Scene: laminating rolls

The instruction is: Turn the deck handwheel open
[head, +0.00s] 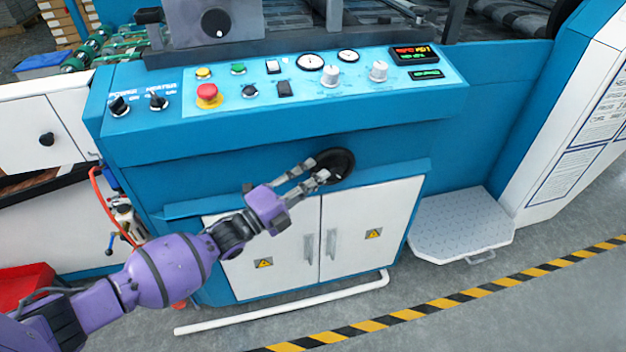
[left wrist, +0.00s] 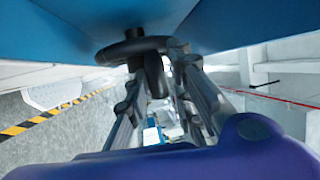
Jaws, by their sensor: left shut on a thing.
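The deck handwheel (head: 337,162) is a black round wheel on the front of the blue machine, below the control panel and above the white cabinet doors. My left gripper (head: 318,170) reaches it from the lower left, its fingertips at the wheel's left side. In the left wrist view the handwheel (left wrist: 138,47) is at the top centre, with a dark handle hanging from it between the fingers of my left gripper (left wrist: 162,72). The gripper is shut on this handle. The fingers hide part of the wheel. My right gripper is not in view.
The blue control panel (head: 270,85) with knobs, gauges and a red button overhangs the wheel. White cabinet doors (head: 375,235) are below it. A grey step plate (head: 462,222) is to the right.

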